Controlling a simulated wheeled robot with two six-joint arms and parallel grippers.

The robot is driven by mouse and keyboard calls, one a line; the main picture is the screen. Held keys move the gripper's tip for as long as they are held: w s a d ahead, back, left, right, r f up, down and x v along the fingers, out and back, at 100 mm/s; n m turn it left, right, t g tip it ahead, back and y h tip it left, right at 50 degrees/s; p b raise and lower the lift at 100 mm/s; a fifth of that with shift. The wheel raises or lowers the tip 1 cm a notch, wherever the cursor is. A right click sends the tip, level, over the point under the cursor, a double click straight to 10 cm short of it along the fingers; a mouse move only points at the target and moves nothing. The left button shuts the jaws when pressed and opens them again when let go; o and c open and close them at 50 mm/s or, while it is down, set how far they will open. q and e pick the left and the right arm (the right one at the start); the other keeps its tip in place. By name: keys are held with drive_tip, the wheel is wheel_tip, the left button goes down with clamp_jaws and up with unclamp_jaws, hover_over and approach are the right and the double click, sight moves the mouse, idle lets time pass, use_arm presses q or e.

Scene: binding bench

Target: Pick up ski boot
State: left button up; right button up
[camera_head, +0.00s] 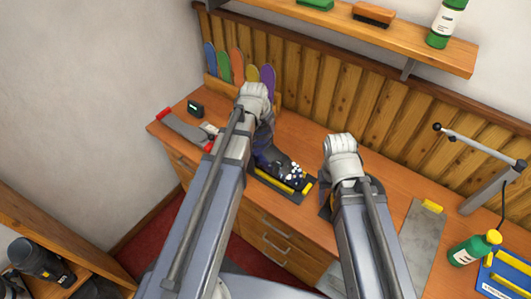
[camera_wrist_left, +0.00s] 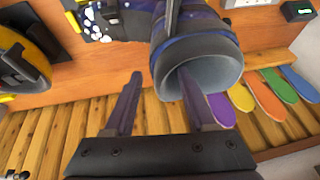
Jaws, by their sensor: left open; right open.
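The ski boot (camera_head: 272,157) is dark with purple parts and white-dotted areas. It stands on the bench, partly hidden behind my left arm in the head view. In the left wrist view the boot's cuff (camera_wrist_left: 180,48) shows its round opening towards the camera. My left gripper (camera_wrist_left: 160,85) is open at the cuff. Its right finger overlaps the cuff opening and its left finger is outside, left of it. I cannot tell whether either touches. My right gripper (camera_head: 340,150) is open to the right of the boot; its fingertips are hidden.
A dark plate with a yellow bar (camera_head: 285,182) lies by the boot. Coloured insoles (camera_head: 237,65) stand in a rack behind. A yellow-and-black object (camera_wrist_left: 20,60) is left in the wrist view. A clamp stand (camera_head: 490,185) and green bottle (camera_head: 472,248) are at right.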

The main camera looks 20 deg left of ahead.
use_arm(q)
drive_tip(key=shift+f, duration=0.2)
drive_tip(key=b, duration=0.5)
hover_over(269, 141)
wheel_tip(269, 141, down, 5)
drive_tip(key=shift+r, duration=0.1)
drive_tip(key=shift+s+r, duration=0.1)
drive_tip(key=shift+c, duration=0.3)
drive_tip(key=shift+a, duration=0.1)
clamp_jaws()
idle(0.5)
